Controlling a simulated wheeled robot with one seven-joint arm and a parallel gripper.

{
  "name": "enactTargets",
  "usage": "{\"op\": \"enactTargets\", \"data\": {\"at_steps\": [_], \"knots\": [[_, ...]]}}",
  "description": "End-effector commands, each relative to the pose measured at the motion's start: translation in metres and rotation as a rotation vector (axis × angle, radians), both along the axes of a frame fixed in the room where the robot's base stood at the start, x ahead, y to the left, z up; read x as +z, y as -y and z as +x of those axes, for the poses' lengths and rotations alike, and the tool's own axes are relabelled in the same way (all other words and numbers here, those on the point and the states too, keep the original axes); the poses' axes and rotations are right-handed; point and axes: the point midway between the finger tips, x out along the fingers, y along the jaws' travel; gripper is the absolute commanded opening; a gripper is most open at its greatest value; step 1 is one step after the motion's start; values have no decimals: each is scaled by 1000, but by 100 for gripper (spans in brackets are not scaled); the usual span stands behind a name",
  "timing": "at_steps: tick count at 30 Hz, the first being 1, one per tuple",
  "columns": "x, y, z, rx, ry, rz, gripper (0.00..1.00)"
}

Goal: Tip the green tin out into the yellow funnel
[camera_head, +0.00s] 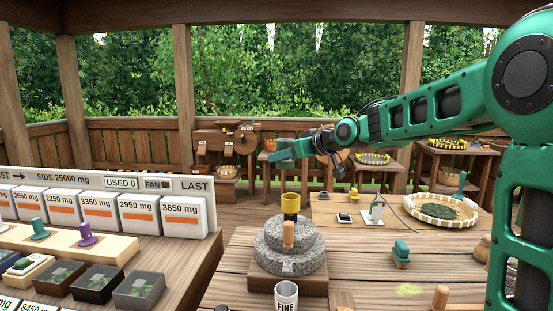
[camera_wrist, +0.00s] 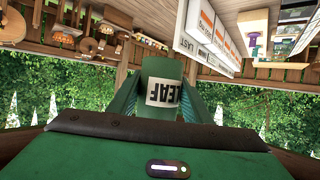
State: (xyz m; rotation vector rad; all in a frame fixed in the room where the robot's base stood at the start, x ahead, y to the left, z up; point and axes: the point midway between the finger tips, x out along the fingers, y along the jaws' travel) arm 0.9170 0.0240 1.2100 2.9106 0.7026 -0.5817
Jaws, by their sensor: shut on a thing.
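The green tin (camera_wrist: 162,72), with a white LEAF label, sits between the fingers of my gripper (camera_wrist: 160,95) in the wrist view. My gripper is shut on it. In the head view my gripper (camera_head: 298,149) holds the tin (camera_head: 281,154) in the air, tilted well over on its side. The yellow funnel (camera_head: 290,203) stands on top of the grey stone mill (camera_head: 271,252), below the tin and slightly to its right. The tin is apart from the funnel. The inside of the tin is hidden, and no pouring shows.
A white cup marked FINE (camera_head: 286,297) stands in front of the mill. A wooden handle (camera_head: 288,236) rises from the mill. A green-topped brush (camera_head: 401,253) and a round basket (camera_head: 441,210) are to the right.

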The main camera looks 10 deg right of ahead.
Motion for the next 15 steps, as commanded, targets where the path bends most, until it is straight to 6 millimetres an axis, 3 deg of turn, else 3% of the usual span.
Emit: {"op": "enactTargets", "data": {"at_steps": [15], "knots": [[-8,-7,0,8,-1,1,22]]}}
